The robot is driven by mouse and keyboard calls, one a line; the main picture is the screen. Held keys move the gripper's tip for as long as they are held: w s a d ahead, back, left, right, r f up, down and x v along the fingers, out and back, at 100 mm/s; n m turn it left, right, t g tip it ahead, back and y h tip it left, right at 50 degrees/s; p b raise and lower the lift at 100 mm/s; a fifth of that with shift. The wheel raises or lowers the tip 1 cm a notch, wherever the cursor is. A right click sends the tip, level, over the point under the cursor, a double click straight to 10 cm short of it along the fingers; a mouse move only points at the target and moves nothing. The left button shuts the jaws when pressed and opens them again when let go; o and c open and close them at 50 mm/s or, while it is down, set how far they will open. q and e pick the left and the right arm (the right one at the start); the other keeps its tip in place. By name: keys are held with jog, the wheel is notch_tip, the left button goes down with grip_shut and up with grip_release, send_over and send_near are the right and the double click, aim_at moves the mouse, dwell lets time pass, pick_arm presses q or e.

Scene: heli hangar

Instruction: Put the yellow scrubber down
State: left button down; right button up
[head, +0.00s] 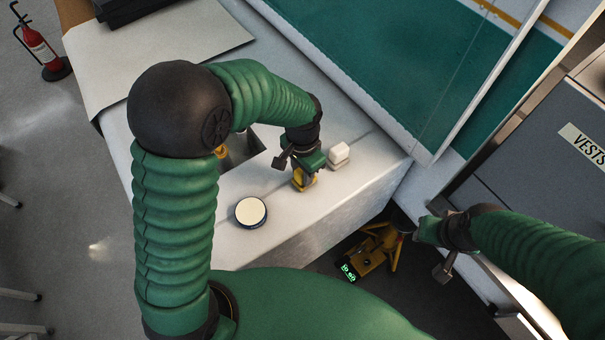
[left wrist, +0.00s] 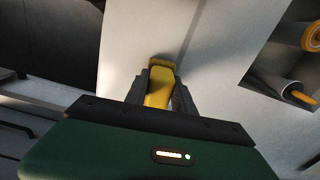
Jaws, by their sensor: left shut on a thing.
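The yellow scrubber (head: 304,180) is in my left gripper (head: 300,172), over the white counter (head: 270,220) near its front edge. In the left wrist view the scrubber (left wrist: 159,90) sits between the two dark fingers of the left gripper (left wrist: 158,88), which are shut on it. I cannot tell whether its underside touches the counter. My right gripper (head: 428,232) is at the right, beyond the counter's edge and above the dark floor. Its fingers are too small and dark to read.
A white block (head: 339,152) stands just right of the left gripper. A round cream-topped tin (head: 250,212) is to its left. A sink opening (head: 240,150) lies behind my left forearm. A yellow device (head: 372,252) with a green display is on the floor below. Clear counter lies between tin and scrubber.

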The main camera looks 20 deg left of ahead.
pick_arm(q)
jog(key=c, duration=1.3)
grip_release()
jog(key=shift+f, duration=0.1)
jog(key=shift+o, duration=1.2)
jog(key=shift+f+b, duration=0.15)
jog(key=shift+b, duration=0.4)
jog(key=r+b, duration=0.1)
jog(key=r, duration=0.1)
jog(key=r+b, duration=0.1)
jog(key=shift+w+a+r, duration=0.1)
jog(key=shift+w+r, duration=0.1)
jog(key=shift+r, duration=0.15)
notch_tip(320, 180, up, 13)
jog(key=b, duration=0.1)
jog(key=shift+s+b, duration=0.15)
jog(key=shift+b, duration=0.15)
jog(key=shift+r, duration=0.1)
